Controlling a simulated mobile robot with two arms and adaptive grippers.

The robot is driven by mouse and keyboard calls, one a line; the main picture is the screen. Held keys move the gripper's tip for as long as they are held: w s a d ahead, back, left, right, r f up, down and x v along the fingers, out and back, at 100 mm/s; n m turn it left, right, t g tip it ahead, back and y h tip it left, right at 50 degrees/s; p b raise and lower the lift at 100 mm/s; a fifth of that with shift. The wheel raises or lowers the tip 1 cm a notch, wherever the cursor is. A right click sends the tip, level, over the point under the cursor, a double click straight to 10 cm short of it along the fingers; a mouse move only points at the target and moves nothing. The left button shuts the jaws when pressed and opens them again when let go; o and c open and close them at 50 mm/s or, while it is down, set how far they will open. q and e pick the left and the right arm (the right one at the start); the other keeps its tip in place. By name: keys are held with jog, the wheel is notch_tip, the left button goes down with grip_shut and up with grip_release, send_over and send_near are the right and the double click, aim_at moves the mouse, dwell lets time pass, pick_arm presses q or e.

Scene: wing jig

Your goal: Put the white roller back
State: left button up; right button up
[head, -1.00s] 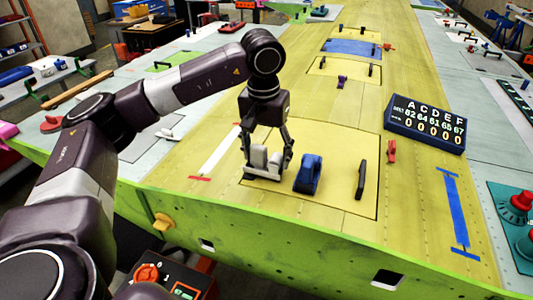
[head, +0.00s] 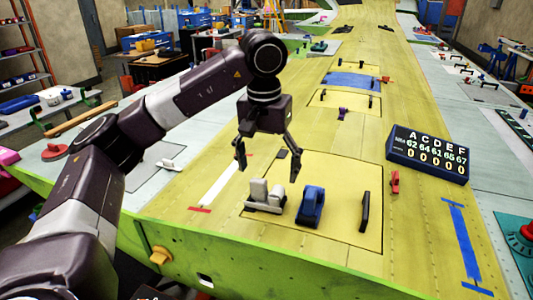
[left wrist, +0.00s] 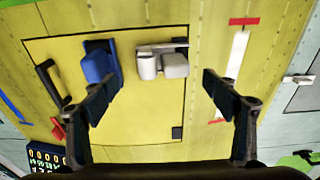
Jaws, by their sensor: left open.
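The white roller (head: 265,194) rests on the yellow panel of the wing, just left of a blue roller-like tool (head: 310,206). In the left wrist view the white roller (left wrist: 162,63) lies beyond the fingertips, near the top middle, with the blue tool (left wrist: 100,62) to its left. My left gripper (head: 268,174) is open and empty above and behind the white roller, apart from it. Its spread fingers also show in the left wrist view (left wrist: 163,97). My right gripper does not show.
A black handle (head: 364,212) stands on the panel at the right. A white strip with red ends (head: 220,188) lies left of the roller. A dark scoreboard (head: 428,154) and a small red clamp (head: 395,182) are further right.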

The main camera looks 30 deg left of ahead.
aim_at(267, 192)
pick_arm(q)
notch_tip(267, 192, up, 7)
jog(key=shift+s+d+f+p, duration=0.15)
jog(key=shift+s+p, duration=0.2)
jog(key=shift+p, duration=0.05)
dwell(0.4)
